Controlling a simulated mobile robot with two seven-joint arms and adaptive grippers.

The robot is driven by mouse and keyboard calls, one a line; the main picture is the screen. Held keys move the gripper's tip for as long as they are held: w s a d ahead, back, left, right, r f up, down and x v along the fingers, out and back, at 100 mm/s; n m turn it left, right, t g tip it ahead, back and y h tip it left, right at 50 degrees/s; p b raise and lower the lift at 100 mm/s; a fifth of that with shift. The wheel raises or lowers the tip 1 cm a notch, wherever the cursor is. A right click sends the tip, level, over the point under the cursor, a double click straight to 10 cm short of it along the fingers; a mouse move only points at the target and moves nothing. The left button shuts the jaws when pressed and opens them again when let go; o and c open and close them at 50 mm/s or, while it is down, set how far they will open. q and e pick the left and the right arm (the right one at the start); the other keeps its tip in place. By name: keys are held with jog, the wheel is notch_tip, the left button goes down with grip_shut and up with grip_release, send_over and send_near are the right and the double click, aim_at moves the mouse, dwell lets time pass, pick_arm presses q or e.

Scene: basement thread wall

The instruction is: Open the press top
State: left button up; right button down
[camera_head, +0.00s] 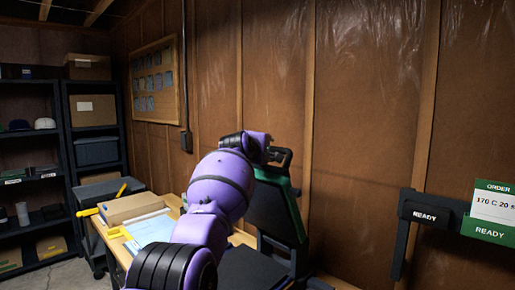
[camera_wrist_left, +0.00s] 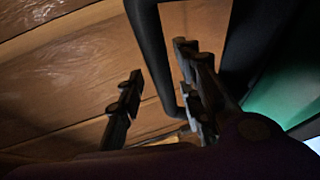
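The press stands on the wooden table beyond my purple left arm. Its top (camera_head: 277,212) is a dark panel with a green edge, tilted up above a dark lower plate (camera_head: 258,268). A black handle (camera_head: 286,157) sits at the upper end. My left gripper (camera_head: 272,150) is at this handle, partly hidden by my own wrist. In the left wrist view, the gripper's fingers (camera_wrist_left: 158,98) are apart, with one bar of the black looped handle (camera_wrist_left: 150,45) between them. I see a gap between the left finger and the bar. My right gripper is out of view.
A cardboard box (camera_head: 132,207) with yellow tools and a light blue sheet (camera_head: 150,230) lie on the table left of my arm. Dark shelves (camera_head: 68,150) stand far left. A READY sign (camera_head: 425,216) and order card (camera_head: 494,207) are at right.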

pick_arm(q)
jog(key=v, duration=1)
jog(key=shift+s+a, duration=0.15)
jog(key=shift+s, duration=0.2)
jog(key=shift+r, duration=0.1)
